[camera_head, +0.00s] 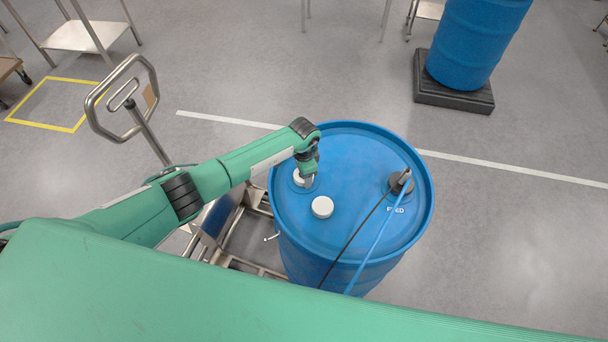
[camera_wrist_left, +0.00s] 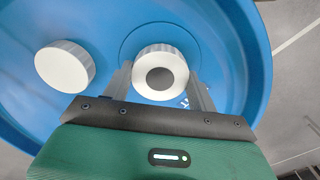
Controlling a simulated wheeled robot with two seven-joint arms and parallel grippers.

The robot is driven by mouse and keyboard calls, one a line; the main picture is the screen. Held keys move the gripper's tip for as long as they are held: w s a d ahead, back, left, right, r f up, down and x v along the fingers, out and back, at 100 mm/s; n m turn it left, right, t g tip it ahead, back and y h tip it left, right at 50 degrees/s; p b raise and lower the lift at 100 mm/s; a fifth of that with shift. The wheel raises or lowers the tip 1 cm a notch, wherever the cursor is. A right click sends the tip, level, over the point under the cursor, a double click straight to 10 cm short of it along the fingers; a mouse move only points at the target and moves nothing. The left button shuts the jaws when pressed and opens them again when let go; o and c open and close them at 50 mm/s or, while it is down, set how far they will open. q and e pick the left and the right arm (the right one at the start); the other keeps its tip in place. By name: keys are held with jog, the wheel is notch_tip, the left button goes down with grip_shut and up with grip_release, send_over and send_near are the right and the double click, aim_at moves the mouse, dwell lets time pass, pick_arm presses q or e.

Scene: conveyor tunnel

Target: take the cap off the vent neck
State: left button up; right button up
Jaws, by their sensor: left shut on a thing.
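A blue drum (camera_head: 345,150) stands upright in front of me. A white cap with a grey centre (camera_wrist_left: 160,72) sits inside a round ring on its lid, at the drum's left side. My left gripper (camera_head: 308,180) reaches down to this cap, and its two fingers are shut on the cap's sides. In the head view the gripper partly hides this cap (camera_head: 298,178). A lettered mark beside it is mostly covered by a finger. A second, plain white cap (camera_head: 322,207) is on the lid nearby, also in the left wrist view (camera_wrist_left: 64,66). My right gripper is out of view.
A dark fitting (camera_head: 401,182) marked FEED, with a blue hose and a black line, is at the lid's right. A steel cart with a looped handle (camera_head: 122,97) stands left of and under the drum. Another blue drum (camera_head: 476,42) stands on a black base at the back right.

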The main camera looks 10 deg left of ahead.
pick_arm(q)
jog(key=shift+r+n+p, duration=0.1)
jog(key=shift+n+p, duration=0.4)
jog(key=shift+n, duration=0.1)
jog(key=shift+d+n+p, duration=0.1)
jog(key=shift+n+p, duration=0.5)
jog(key=shift+n, duration=0.5)
jog(key=shift+d+n, duration=0.1)
jog(key=shift+n, duration=0.5)
jog(key=shift+a, duration=0.2)
jog(key=o, duration=1.2)
jog(key=shift+c, duration=1.4)
